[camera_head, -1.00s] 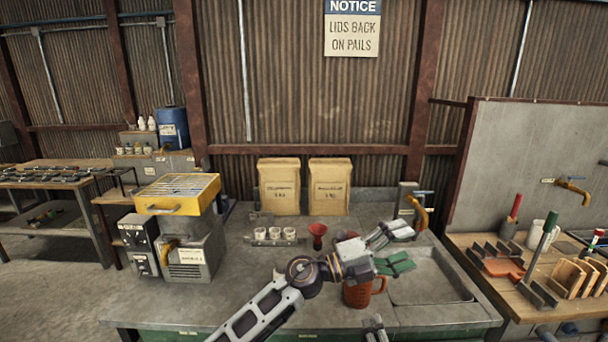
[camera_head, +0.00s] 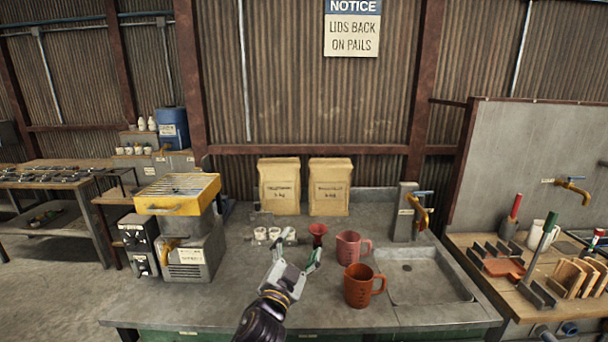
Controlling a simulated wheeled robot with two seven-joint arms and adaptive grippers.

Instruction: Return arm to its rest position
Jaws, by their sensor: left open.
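My left gripper (camera_head: 296,253) is in the lower middle of the head view, its fingers spread apart with nothing between them. It hangs over the grey counter (camera_head: 225,300), pointing away from me, left of the two mugs. The orange-red mug (camera_head: 358,287) stands upright near the sink, and a pink mug (camera_head: 348,247) stands just behind it. The gripper is apart from both. My right gripper is not in view.
A dark red funnel-shaped cup (camera_head: 317,234) and small white cups (camera_head: 261,235) stand behind the gripper. A yellow-topped machine (camera_head: 190,220) is at left. The sink (camera_head: 425,278) and its tap (camera_head: 418,213) are at right. The counter's left front is clear.

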